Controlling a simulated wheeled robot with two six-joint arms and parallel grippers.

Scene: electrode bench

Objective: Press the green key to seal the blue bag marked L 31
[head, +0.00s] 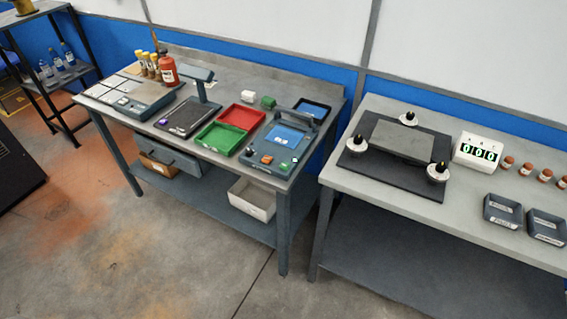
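A dark sealer device (248,154) with a raised grey bar stands at the right end of the left bench. A blue bag (288,132) lies flat on it; its small pale mark is too small to read. On the device's front part are an orange key (267,160) and, just right of it, a small green key (284,166). I cannot tell whether the green key is pressed. Neither of my grippers shows in the head view.
Left of the sealer are a green tray (219,148) and a red tray (256,118). A dark pad with a lamp post (201,91) and a red bottle (168,72) stand further left. The right bench (335,176) holds a counter (478,152) and dark trays. A gap separates the benches.

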